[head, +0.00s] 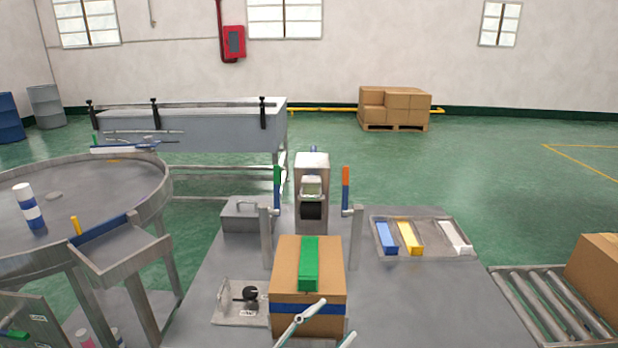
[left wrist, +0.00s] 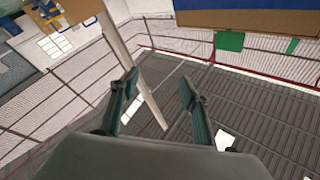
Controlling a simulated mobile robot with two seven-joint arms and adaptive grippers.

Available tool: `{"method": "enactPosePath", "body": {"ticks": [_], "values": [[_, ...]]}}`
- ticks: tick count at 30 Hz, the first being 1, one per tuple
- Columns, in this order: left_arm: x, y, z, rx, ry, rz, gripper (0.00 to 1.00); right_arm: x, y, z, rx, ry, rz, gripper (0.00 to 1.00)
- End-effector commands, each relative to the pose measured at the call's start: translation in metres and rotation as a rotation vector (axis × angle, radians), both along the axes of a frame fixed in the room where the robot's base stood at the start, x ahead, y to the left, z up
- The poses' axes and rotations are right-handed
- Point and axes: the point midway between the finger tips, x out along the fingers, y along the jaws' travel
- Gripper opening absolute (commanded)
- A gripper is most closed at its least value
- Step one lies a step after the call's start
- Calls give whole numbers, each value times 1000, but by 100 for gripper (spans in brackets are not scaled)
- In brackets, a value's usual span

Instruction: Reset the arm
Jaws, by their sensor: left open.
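My left gripper (head: 337,317) is at the bottom centre of the head view, close in front of the cardboard box (head: 334,267) with the blue band. Its two pale fingertips are spread apart with nothing between them. In the left wrist view the two dark green fingers (left wrist: 160,82) are open and empty, with the ceiling behind them. The box (left wrist: 240,20) shows along the top edge of that view. A green strip (head: 309,262) lies over the box top. My right gripper is not in view.
The bench (head: 400,300) holds a press (head: 312,190), a grey toolbox (head: 246,214), a plate with a black knob (head: 242,303), and a tray (head: 460,251) with blue, yellow and white blocks. A round table (head: 90,195) stands left. A roller conveyor (head: 550,305) is right. The bench's right front is clear.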

Motion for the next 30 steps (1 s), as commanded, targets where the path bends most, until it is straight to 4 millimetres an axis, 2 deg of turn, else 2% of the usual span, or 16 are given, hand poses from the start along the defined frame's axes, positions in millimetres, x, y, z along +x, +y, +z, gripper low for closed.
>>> {"method": "enactPosePath", "body": {"ticks": [1,4,7,12,15,18,21,24,30], "values": [[2,20,-25,-9,86,74,46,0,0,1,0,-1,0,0],[1,65,-77,-5,253,215,46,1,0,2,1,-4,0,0],[-11,108,-130,14,412,336,46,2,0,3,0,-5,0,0],[-58,173,-213,66,666,492,46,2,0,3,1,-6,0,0],[-90,202,-249,101,785,554,46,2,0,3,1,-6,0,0],[-117,222,-274,127,872,594,46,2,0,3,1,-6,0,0],[-134,234,-288,144,924,616,46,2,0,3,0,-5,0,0],[-141,238,-293,148,945,623,46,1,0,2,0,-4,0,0],[-141,238,-293,148,945,623,46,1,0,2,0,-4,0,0]]}}
